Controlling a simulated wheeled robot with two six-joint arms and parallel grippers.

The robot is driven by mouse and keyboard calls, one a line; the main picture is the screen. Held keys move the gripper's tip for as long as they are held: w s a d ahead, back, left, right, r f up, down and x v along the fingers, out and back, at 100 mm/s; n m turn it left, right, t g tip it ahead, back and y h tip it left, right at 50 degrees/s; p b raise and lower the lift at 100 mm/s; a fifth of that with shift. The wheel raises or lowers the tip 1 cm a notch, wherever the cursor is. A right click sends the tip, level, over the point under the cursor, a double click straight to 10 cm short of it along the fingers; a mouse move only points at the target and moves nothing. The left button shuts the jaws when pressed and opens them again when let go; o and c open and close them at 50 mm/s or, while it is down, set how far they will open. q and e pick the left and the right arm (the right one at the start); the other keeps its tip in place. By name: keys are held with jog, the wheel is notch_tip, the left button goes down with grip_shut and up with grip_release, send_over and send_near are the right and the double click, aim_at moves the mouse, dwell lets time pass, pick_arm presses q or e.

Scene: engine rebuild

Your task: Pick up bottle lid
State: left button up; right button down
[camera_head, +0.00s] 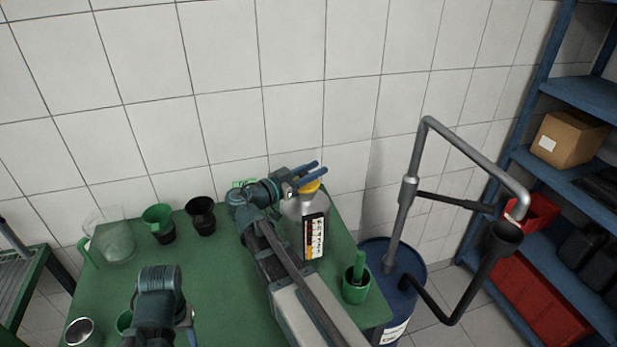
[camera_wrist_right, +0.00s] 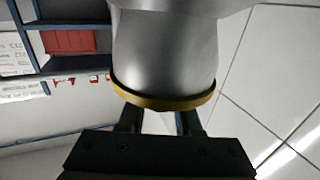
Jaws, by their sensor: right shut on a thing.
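The bottle (camera_head: 293,215) is grey with a label and stands on the green table (camera_head: 220,290) near its back edge. Its yellow lid (camera_head: 311,187) is at the bottle's top, partly hidden by my right gripper (camera_head: 319,169). The right gripper is shut on the lid, with its blue fingers around it. In the right wrist view the yellow lid (camera_wrist_right: 165,102) lies between the two dark fingers, against the grey bottle (camera_wrist_right: 165,50). My left gripper (camera_head: 178,322) is low over the table's front left; its fingertips are mostly hidden.
A glass jug (camera_head: 112,240), a green funnel (camera_head: 158,217) and a black funnel (camera_head: 201,214) stand at the table's back left. A blue drum (camera_head: 408,265) with a pipe pump is beside the table. The tiled wall is close behind.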

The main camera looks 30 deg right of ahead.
pick_arm(q)
jog(key=shift+r, duration=0.15)
pick_arm(e)
jog(key=shift+r, duration=0.1)
pick_arm(q)
jog(key=shift+r+p, duration=0.55)
jog(key=shift+p, duration=0.15)
pick_arm(e)
jog(key=shift+r, duration=0.6)
pick_arm(q)
notch_tip(320, 180, up, 3)
jog(key=p, duration=0.3)
pick_arm(e)
notch_tip(320, 180, up, 3)
jog(key=shift+f, duration=0.1)
pick_arm(q)
jog(key=shift+r+p, duration=0.3)
pick_arm(e)
jog(key=s+a, duration=0.8)
jog(key=a, duration=0.6)
jog(key=shift+r, duration=0.4)
jog(key=shift+d, duration=0.1)
